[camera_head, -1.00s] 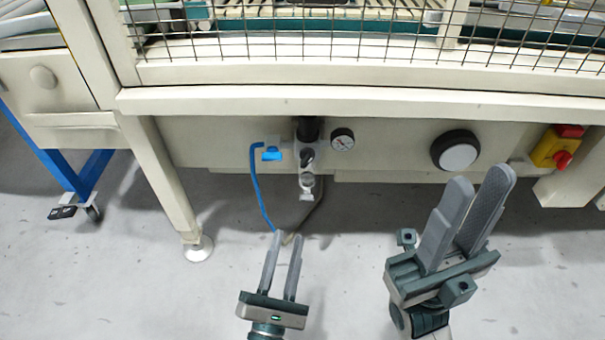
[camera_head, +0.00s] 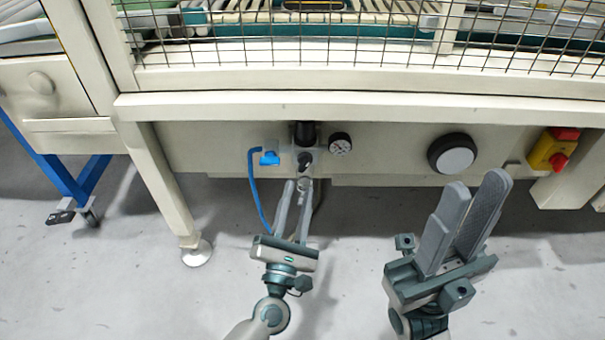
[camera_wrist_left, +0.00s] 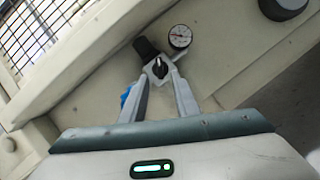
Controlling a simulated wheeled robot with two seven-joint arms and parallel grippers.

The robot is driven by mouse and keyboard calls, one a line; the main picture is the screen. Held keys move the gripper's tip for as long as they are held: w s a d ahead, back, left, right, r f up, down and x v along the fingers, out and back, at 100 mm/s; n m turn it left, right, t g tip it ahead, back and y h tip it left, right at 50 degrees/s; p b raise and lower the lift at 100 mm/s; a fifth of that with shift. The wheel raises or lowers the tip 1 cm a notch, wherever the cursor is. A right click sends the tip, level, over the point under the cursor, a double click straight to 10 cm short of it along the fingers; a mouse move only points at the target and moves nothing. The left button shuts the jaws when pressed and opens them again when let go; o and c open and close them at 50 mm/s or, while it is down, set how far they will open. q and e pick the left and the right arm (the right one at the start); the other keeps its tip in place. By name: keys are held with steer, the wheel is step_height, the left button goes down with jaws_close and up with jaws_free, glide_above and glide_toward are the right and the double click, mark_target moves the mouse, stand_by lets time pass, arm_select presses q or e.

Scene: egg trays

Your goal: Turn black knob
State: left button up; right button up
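A small black knob (camera_head: 305,160) sits on the grey valve unit under the machine's front beam. It also shows in the left wrist view (camera_wrist_left: 160,67), between the fingertips as seen there. My left gripper (camera_head: 298,184) is open and empty, its fingers pointing up at the valve unit from below. In the left wrist view the fingertips (camera_wrist_left: 160,78) flank the lower part of the unit; whether they touch it I cannot tell. My right gripper (camera_head: 473,188) stands apart at the right, its fingers with a gap between them, empty.
A black cylinder (camera_head: 305,133) tops the valve unit, with a pressure gauge (camera_head: 340,144) to its right.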

mark_target(304, 169)
arm_select(q)
steer(key=x, duration=0.5)
steer(key=shift+w+r, duration=0.1)
steer(key=shift+w, duration=0.2)
jaws_close()
